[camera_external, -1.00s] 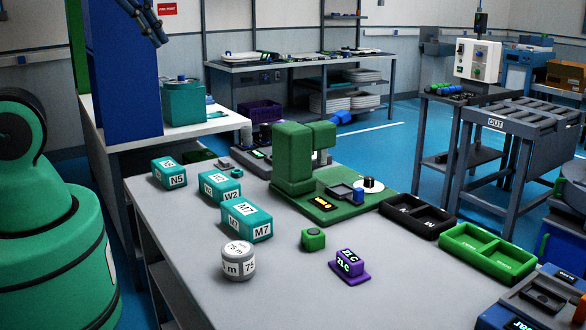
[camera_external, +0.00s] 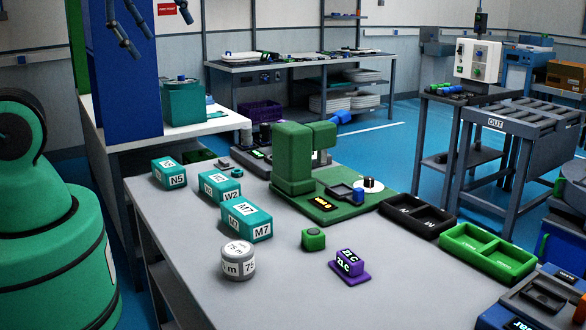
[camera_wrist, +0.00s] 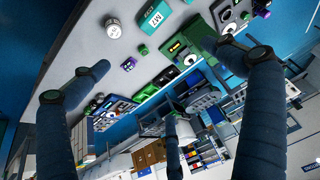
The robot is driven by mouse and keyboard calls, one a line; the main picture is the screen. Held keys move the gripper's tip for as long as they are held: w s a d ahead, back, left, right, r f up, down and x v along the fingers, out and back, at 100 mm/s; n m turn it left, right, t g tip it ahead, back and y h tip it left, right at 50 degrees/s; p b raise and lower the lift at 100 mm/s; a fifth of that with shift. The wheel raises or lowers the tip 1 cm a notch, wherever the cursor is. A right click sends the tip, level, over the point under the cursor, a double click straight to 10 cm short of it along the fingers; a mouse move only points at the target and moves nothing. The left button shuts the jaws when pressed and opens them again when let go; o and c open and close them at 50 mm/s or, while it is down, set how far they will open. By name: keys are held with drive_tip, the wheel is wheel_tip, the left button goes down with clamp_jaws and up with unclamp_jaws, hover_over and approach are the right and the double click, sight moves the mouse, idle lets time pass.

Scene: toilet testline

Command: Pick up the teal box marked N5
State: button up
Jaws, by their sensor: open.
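The teal box marked N5 (camera_external: 169,173) sits upright on the grey table near its far left corner, left of the other teal boxes. It does not show in the wrist view. My gripper (camera_external: 150,26) is at the top left of the external view, high above the table and apart from the box, in front of a blue column. Its blue fingers are spread, with nothing between them. In the wrist view, my gripper (camera_wrist: 163,80) shows three separated fingers.
Teal boxes W2 (camera_external: 220,187) and M7 (camera_external: 247,221) stand right of N5, with M7 also in the wrist view (camera_wrist: 153,18). A green machine (camera_external: 292,170), round tin (camera_external: 238,262), green cube (camera_external: 313,239) and purple block (camera_external: 350,263) share the table (camera_external: 190,235).

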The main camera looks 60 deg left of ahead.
drive_tip(key=w+a+f+n+g+y+b, duration=0.1)
drive_tip(key=w+a+f+n, duration=0.15)
drive_tip(key=w+a, duration=0.25)
drive_tip(key=w+a+f+n+g, duration=0.1)
drive_tip(key=w+a+f+n, duration=0.15)
drive_tip(key=w+a, duration=0.2)
drive_tip(key=n+g+b, duration=0.2)
drive_tip(key=n+g, duration=0.2)
drive_tip(key=n, duration=1)
hover_over(172, 163)
drive_tip(key=d, duration=0.2)
wheel_tip(172, 163, down, 29)
drive_tip(key=shift+s+a+r+y, duration=0.1)
drive_tip(key=shift+a+r+y, duration=0.1)
drive_tip(key=shift+y, duration=0.2)
drive_tip(key=shift+a+f+b, duration=0.2)
drive_tip(key=shift+f+b, duration=0.15)
drive_tip(key=shift+f, duration=1.05)
drive_tip(key=shift+a+f+b, duration=0.15)
drive_tip(key=shift+f+b, duration=0.2)
drive_tip(key=shift+f, duration=1.1)
drive_tip(key=shift+a+f+b, duration=0.2)
drive_tip(key=shift+f+b, duration=0.15)
drive_tip(key=shift+f, duration=1.05)
drive_tip(key=shift+f, duration=0.1)
